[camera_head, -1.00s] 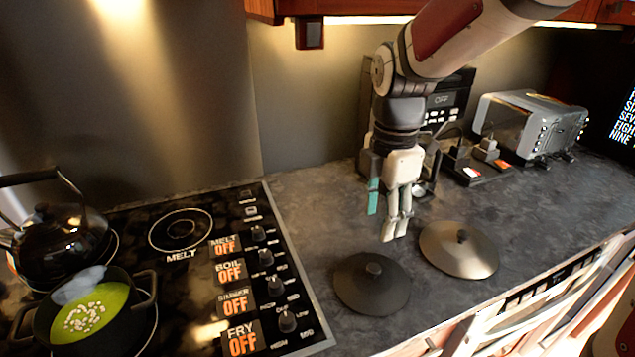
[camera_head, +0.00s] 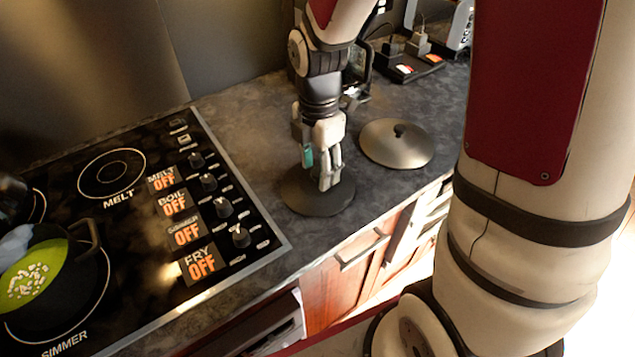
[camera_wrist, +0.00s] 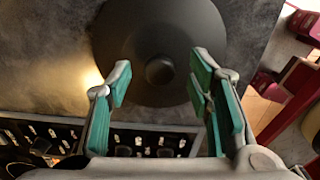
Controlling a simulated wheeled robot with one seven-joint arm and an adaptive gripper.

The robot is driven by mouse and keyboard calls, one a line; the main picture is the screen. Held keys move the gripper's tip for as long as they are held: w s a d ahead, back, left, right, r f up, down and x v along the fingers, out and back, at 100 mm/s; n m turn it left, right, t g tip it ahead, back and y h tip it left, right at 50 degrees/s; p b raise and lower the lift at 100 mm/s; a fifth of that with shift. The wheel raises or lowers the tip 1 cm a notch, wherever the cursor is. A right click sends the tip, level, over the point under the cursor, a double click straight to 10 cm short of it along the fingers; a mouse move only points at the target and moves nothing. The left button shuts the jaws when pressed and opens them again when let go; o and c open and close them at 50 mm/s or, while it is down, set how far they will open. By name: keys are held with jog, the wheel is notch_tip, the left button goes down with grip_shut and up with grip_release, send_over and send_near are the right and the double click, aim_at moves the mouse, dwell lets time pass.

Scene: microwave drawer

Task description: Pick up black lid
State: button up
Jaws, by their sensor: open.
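The black lid (camera_head: 318,201) lies flat on the dark countertop, right of the stove, in the head view. In the wrist view the black lid (camera_wrist: 158,30) fills the upper middle, with its round knob (camera_wrist: 159,71) between and slightly beyond the fingertips. My gripper (camera_head: 322,172) points down over the lid in the head view and hides its knob. In the wrist view my gripper (camera_wrist: 160,80) is open, with teal pads on both sides and nothing held. I cannot tell the exact height of the fingertips above the lid.
A silver lid (camera_head: 396,148) lies right of and behind the black lid. The counter's front edge and drawer handle (camera_head: 362,250) are close in front.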

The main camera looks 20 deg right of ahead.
jog(key=shift+f, duration=0.9)
jog(key=shift+c, duration=0.2)
grip_shut()
jog(key=shift+r, duration=0.1)
